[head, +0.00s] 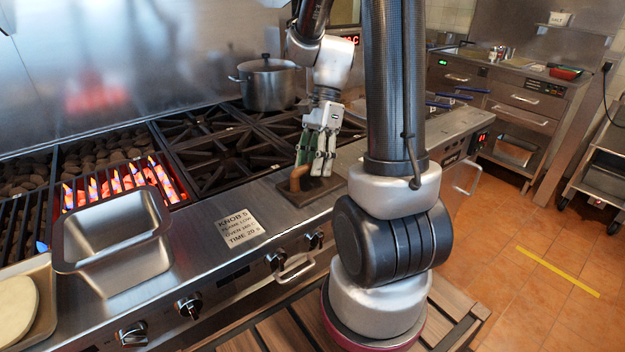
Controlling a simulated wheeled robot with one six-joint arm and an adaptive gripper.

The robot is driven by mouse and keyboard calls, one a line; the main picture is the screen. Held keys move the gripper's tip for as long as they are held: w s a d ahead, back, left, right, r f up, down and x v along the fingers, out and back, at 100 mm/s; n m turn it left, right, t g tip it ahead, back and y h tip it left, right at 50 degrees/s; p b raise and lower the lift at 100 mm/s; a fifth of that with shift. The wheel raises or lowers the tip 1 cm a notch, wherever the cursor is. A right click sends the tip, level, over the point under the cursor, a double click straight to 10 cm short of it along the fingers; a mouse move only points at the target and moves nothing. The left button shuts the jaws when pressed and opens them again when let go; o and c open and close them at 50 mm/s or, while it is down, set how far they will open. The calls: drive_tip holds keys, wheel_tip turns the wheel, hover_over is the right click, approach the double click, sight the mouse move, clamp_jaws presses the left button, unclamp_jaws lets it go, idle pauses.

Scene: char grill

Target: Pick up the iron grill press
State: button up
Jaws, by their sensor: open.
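The iron grill press (287,196) lies flat on the steel front ledge of the range, a dark plate with an upright brown handle (298,178). My gripper (313,172) is open and points down over the press. Its fingers are close beside the handle, on its right in the head view. I cannot tell whether they touch it or whether the handle lies between them. Part of the press plate is hidden behind the fingers.
A lidded steel pot (268,84) stands on the back burners. An empty steel pan (112,240) sits left of the press, by lit flames (120,184). A label plate (241,228) lies on the ledge. Control knobs (188,306) line the front.

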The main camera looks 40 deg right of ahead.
drive_tip(key=shift+s+a+f, duration=0.1)
drive_tip(key=shift+a+f, duration=0.2)
drive_tip(key=shift+f, duration=0.35)
clamp_jaws()
